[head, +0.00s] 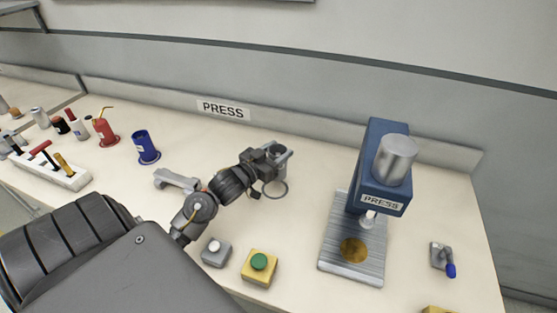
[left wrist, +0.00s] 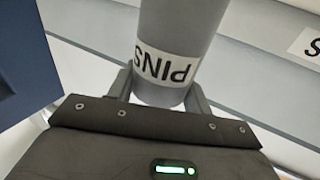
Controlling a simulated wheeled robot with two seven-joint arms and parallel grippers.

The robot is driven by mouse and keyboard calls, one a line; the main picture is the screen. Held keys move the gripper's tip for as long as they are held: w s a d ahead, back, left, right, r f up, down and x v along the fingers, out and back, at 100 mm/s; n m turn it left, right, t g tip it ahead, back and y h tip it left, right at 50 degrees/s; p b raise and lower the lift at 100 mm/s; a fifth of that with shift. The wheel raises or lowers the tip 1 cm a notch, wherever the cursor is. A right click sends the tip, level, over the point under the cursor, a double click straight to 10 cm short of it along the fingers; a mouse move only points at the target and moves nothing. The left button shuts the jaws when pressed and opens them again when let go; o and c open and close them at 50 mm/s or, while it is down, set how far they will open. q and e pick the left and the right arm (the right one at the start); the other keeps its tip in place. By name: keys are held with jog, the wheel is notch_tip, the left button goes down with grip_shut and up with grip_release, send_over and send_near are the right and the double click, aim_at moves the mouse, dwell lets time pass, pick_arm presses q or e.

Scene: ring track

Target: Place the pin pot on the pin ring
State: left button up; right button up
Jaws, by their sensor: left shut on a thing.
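The pin pot (head: 284,152) is a grey cylinder, and in the left wrist view it carries a white PINS label (left wrist: 166,66). My left gripper (head: 275,154) is shut on it; in the left wrist view the fingers (left wrist: 160,92) press on both sides near one end. The pin ring (head: 285,193) is a thin grey-purple ring on the bench. The pot shows above the ring's far side in the head view, and my gripper hides part of the ring. I cannot tell how high the pot is. My right gripper is not in view.
A blue press (head: 378,180) stands right of the ring. A yellow box with a green button (head: 260,265) and a grey button box (head: 215,252) are in front. A blue cup (head: 144,143) and red oil can (head: 104,130) stand left. A grey bracket (head: 175,179) lies nearer.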

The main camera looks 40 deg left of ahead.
pick_arm(q)
jog(key=shift+w+f, duration=0.15)
jog(key=shift+f, duration=1.55)
jog(key=o, duration=1.2)
jog(key=shift+f, duration=0.1)
jog(key=s+b, duration=0.1)
jog(key=s, duration=1.1)
jog(key=shift+a, duration=0.35)
